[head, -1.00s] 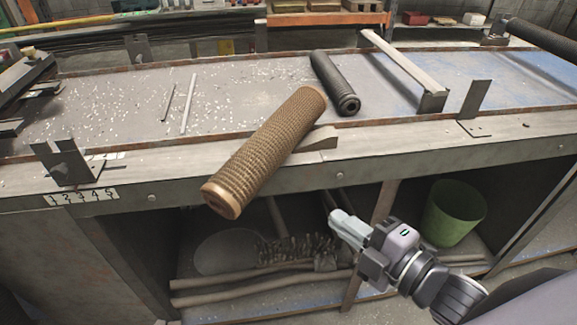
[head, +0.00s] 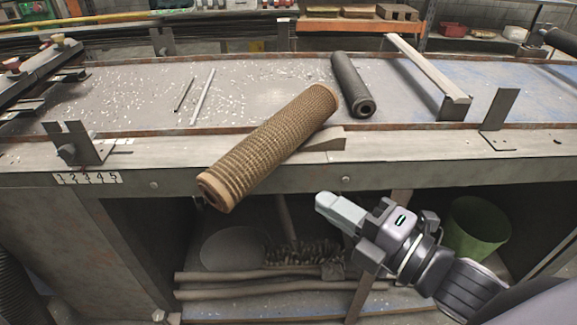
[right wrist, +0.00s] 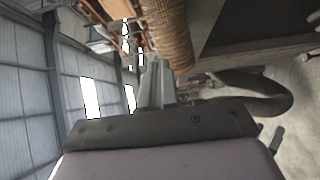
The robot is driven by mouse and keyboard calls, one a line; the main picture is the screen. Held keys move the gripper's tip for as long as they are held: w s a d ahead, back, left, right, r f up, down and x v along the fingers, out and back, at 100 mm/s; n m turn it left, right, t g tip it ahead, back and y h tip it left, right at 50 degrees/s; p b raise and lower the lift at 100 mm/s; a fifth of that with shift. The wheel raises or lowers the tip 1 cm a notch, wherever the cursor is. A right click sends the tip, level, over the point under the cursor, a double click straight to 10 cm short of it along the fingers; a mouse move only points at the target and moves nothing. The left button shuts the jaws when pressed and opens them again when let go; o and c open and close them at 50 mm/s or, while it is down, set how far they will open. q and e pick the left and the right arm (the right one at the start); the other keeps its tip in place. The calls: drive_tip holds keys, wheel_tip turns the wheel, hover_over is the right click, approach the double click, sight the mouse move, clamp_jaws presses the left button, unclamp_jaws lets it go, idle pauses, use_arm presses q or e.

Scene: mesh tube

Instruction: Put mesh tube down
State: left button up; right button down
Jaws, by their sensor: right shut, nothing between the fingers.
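The brown mesh tube (head: 272,143) lies slantwise across the front rim of the workbench (head: 110,185). In the right wrist view the tube (right wrist: 168,35) shows beyond the shut fingers (right wrist: 155,85). My left gripper is not in view.
A dark cylinder (head: 352,85) and two thin rods (head: 202,97) lie on the bench top. Metal brackets (head: 498,118) stand on the front rim. Under the bench are a brush (head: 300,262), wooden poles (head: 240,290) and a green bucket (head: 478,230).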

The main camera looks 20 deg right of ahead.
drive_tip(key=w+b, duration=0.1)
drive_tip(key=w, duration=0.1)
approach(275, 155)
drive_tip(key=w+a, duration=0.4)
drive_tip(key=shift+r, duration=0.15)
drive_tip(key=shift+w+d, duration=0.3)
drive_tip(key=shift+w, duration=0.55)
